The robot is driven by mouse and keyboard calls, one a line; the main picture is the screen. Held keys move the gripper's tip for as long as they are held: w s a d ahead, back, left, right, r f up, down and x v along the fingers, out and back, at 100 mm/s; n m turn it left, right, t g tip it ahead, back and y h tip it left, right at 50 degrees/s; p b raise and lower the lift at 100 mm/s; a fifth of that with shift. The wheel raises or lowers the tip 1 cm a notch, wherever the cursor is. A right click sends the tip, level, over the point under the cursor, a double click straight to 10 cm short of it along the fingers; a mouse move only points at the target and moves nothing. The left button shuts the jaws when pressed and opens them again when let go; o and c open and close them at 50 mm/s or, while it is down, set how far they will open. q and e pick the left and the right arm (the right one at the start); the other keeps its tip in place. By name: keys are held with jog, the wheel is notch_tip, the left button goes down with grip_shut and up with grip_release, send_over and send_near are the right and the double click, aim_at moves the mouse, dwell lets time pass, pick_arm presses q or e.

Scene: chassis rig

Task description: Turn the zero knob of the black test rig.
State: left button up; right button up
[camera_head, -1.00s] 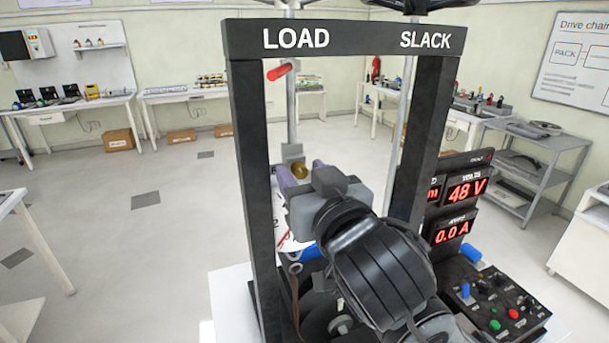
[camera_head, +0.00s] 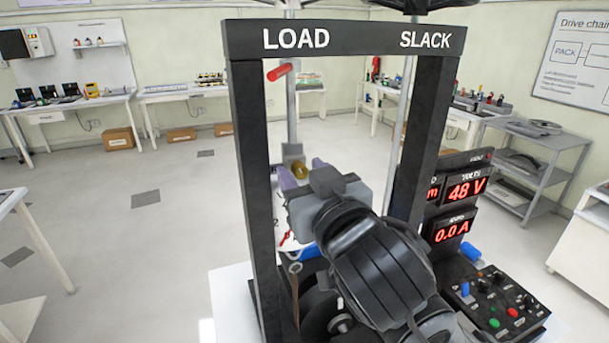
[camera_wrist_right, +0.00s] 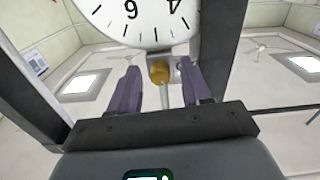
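The black test rig (camera_head: 249,180) stands in front of me, its crossbar marked LOAD and SLACK. A small brass-coloured knob (camera_head: 300,169) sits inside its frame, under a metal rod. In the right wrist view the knob (camera_wrist_right: 160,72) is beside a white dial with black numerals (camera_wrist_right: 150,22). My right gripper (camera_head: 302,174) is open, with one purple-grey finger on each side of the knob. In the wrist view its fingers (camera_wrist_right: 160,88) show clear gaps to the knob. My left gripper is not in view.
A red-tipped handle (camera_head: 279,72) projects near the upper left post. Red displays (camera_head: 464,192) read 48 V and 0.0 A above a control panel (camera_head: 500,305) at right. My right arm hides much of the rig's lower part. The floor left of the rig is clear.

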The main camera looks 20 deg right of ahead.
jog(key=shift+s, duration=0.1)
jog(key=s+b, duration=0.2)
jog(key=s, duration=0.8)
jog(key=shift+s+a, duration=0.15)
jog(key=shift+s, duration=0.2)
dwell(0.3)
